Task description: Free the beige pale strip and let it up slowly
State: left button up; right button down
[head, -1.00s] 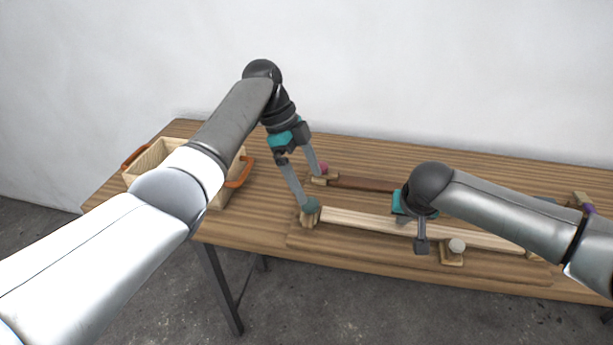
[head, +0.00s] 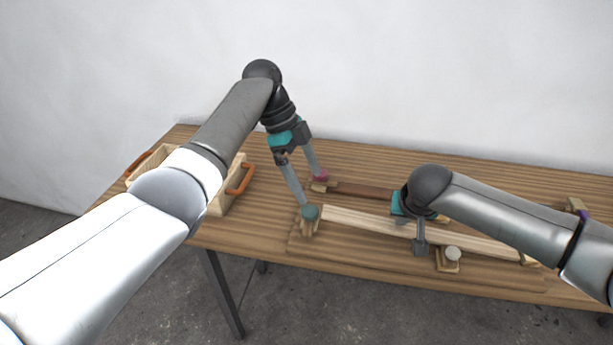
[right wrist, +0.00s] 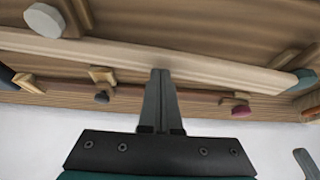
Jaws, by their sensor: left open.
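The beige pale strip (head: 370,222) runs from beside a teal knob (head: 310,212) at its left end toward the right of the table. My left gripper (head: 311,190) is open, its nearer fingertip at the teal knob and its farther one near a magenta knob (head: 320,176). My right gripper (head: 420,248) is over the strip's middle. In the right wrist view its fingers (right wrist: 160,75) are together, with tips against or very near the strip (right wrist: 220,72); contact is not certain. The teal knob also shows there (right wrist: 302,82), at the strip's end.
A grey-white knob on a block (head: 452,255) stands at the strip's front side, close to my right gripper. A dark brown strip (head: 362,191) lies behind. A wooden crate with orange handles (head: 222,198) stands at the left. The table's front left is clear.

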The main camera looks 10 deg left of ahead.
jog(key=shift+r+p, duration=1.4)
jog(key=shift+p, duration=0.3)
notch_tip(320, 180, up, 5)
jog(key=p, duration=0.5)
jog(key=shift+p, duration=0.4)
